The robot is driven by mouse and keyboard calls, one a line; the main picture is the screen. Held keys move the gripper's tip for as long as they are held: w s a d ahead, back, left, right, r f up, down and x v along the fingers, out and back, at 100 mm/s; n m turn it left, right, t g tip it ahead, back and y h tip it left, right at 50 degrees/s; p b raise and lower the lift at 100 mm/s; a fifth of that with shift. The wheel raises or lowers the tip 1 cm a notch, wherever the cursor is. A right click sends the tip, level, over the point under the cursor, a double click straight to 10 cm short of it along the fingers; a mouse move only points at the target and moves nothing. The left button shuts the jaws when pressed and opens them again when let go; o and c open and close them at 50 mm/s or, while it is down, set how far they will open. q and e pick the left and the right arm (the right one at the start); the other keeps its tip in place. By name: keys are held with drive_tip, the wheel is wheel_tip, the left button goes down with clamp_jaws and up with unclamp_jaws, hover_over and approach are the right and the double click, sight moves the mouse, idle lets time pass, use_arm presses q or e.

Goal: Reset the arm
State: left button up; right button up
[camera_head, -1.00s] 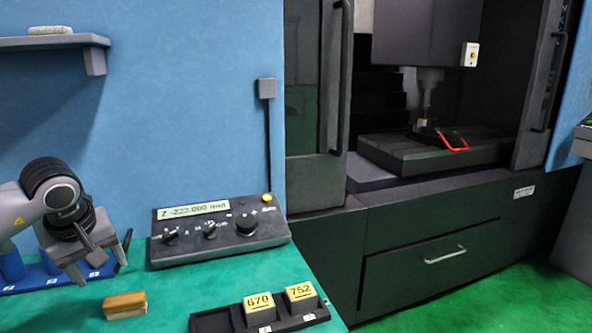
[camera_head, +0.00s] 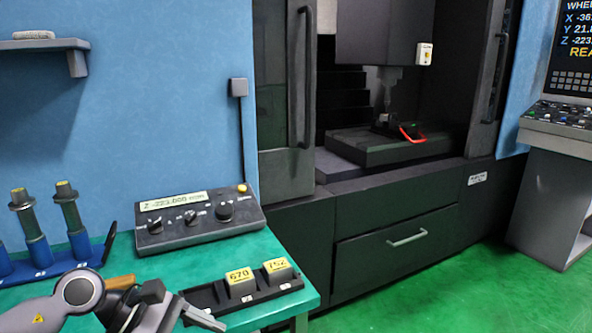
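My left arm comes in at the bottom left, low over the green table (camera_head: 290,245). Its gripper (camera_head: 190,314) is at the picture's bottom edge, in front of the black tray (camera_head: 200,297). The view is partly cut off, so I cannot tell whether its fingers are apart, and I see nothing held. The arm partly hides a tan block (camera_head: 122,281) on the table. My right gripper is out of view.
The tray holds yellow-topped blocks marked 670 (camera_head: 240,285) and 752 (camera_head: 277,272).

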use_arm(q)
drive_tip(key=s+d+r+n+t+h, duration=0.15)
drive_tip(key=d+n+t+h, duration=0.6)
drive_tip(key=n, duration=1.15)
drive_tip(key=a+f+n+t+y, duration=0.3)
drive_tip(key=f+n+t+y, duration=0.15)
drive_tip(key=n, duration=0.65)
drive_tip(key=a+f+n+t+y, duration=0.35)
drive_tip(key=f+n+y, duration=0.25)
drive_tip(key=n, duration=0.5)
drive_tip(key=s+a+f+n+g+y, duration=0.2)
drive_tip(key=s+f+n+g, duration=0.1)
drive_tip(key=s+f+n, duration=0.3)
drive_tip(key=s+a+f+n+g+y, duration=0.2)
drive_tip(key=s+f+n+g, duration=0.1)
drive_tip(key=s+f+n, duration=0.3)
wheel_tip(320, 180, down, 2)
drive_tip(key=shift+s+a+f+n+g+y+p, duration=0.3)
drive_tip(key=shift+s+n+g+y, duration=0.1)
drive_tip(key=shift+n, duration=0.6)
drive_tip(key=shift+r, duration=0.1)
